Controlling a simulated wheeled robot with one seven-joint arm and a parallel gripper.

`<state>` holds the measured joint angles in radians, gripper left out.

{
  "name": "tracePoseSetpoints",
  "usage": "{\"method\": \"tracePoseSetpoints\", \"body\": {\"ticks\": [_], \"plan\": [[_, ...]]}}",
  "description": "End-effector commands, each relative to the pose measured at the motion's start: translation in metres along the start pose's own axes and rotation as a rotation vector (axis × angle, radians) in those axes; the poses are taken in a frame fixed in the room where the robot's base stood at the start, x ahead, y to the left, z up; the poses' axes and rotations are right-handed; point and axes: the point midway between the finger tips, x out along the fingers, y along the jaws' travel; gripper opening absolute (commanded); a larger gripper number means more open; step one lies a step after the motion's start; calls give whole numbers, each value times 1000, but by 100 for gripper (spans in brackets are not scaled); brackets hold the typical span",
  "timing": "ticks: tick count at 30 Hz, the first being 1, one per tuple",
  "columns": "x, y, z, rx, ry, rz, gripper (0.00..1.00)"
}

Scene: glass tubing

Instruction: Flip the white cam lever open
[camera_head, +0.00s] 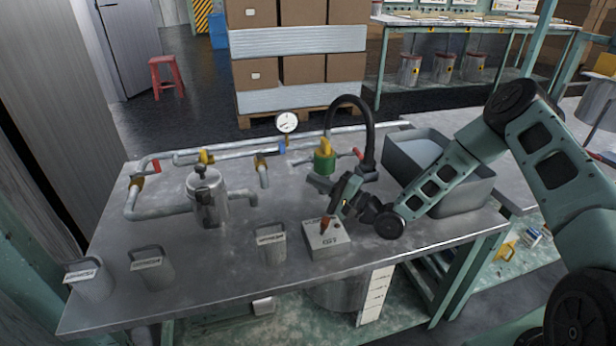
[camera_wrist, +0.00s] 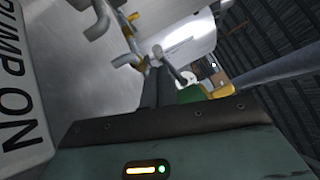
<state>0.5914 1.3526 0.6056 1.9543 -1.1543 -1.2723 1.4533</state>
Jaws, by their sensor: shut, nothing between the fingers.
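I cannot surely pick out a white cam lever in either view. A green valve body (camera_head: 324,162) with a yellow handle (camera_head: 325,146) stands on the pipework near the black hose; green also shows past my fingers in the wrist view (camera_wrist: 190,95). My gripper (camera_head: 347,192) is low over the bench, just in front of this fitting and behind the pump switch box. In the wrist view my gripper's dark fingers (camera_wrist: 158,74) lie together, shut, with nothing seen between them. A pale grey bar (camera_wrist: 177,66) shows beside the fingertips; whether they touch it cannot be told.
The pump switch box (camera_head: 327,243) with an orange-red lever sits close to my gripper. A black hose (camera_head: 366,130) arches behind it, and a grey bin (camera_head: 465,187) stands right. A gauge (camera_head: 287,122) and metal canister (camera_head: 207,205) stand left.

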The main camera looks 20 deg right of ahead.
Motion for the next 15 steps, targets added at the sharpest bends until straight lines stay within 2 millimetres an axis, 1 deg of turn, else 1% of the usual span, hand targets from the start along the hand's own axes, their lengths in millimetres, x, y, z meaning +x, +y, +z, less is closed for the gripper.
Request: {"method": "tracePoseSetpoints", "body": {"ticks": [1, 9, 15], "plan": [[-13, 0, -1, 2, 4, 1, 0], [-76, -13, 1, -1, 5, 0, 0], [-114, -20, 3, 0, 4, -1, 0]]}}
